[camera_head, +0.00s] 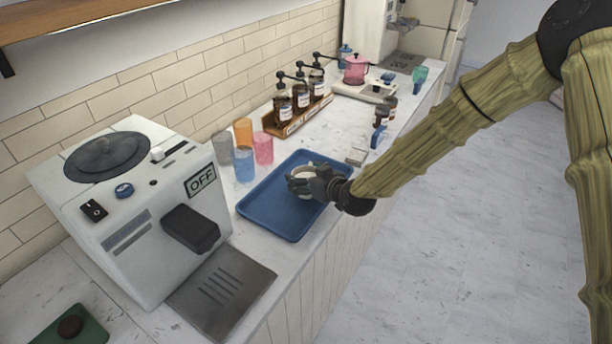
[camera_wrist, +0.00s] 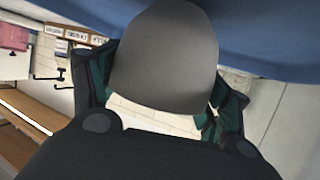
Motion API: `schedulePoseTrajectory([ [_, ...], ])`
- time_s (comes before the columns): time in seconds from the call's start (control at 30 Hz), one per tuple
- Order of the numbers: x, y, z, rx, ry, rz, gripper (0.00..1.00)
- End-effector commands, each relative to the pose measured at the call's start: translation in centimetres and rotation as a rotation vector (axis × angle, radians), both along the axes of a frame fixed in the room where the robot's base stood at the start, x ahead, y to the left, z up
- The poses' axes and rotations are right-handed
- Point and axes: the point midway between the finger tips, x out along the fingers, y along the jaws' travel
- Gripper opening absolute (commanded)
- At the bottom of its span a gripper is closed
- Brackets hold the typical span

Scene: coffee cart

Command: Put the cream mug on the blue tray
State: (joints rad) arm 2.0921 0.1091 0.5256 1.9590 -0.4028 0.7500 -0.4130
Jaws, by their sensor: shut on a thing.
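The cream mug (camera_head: 306,169) is in my gripper (camera_head: 304,184), over the middle-right part of the blue tray (camera_head: 277,221). In the head view my dark fingers cover most of the mug, and only part of its pale rim and side shows. In the wrist view a shaded grey rounded body, which looks like the mug (camera_wrist: 170,60), sits between my two fingers (camera_wrist: 160,85). The tray (camera_wrist: 270,45) shows as a blue band behind it. My gripper is shut on the mug. I cannot tell whether the mug's base touches the tray.
Several coloured cups, one of them blue (camera_head: 244,165), stand just left of the tray. A white coffee machine (camera_head: 150,215) marked OFF is at the near left. A wooden rack with pump bottles (camera_head: 301,95) stands behind. The left part of the tray is bare.

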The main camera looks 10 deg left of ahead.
Motion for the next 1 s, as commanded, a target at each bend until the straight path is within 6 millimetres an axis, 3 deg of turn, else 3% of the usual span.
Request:
schedulePoseTrajectory([
  [0.57,0.01,-0.01,-1.09,0.000,-0.002,-0.001,0.38],
  [0.6,0.00,-0.03,-1.03,0.001,-0.001,0.000,0.82],
  [0.7,-0.01,-0.02,-1.02,0.001,-0.001,0.000,0.98],
  [1.0,-0.01,-0.03,-1.01,0.001,-0.001,0.000,0.98],
])
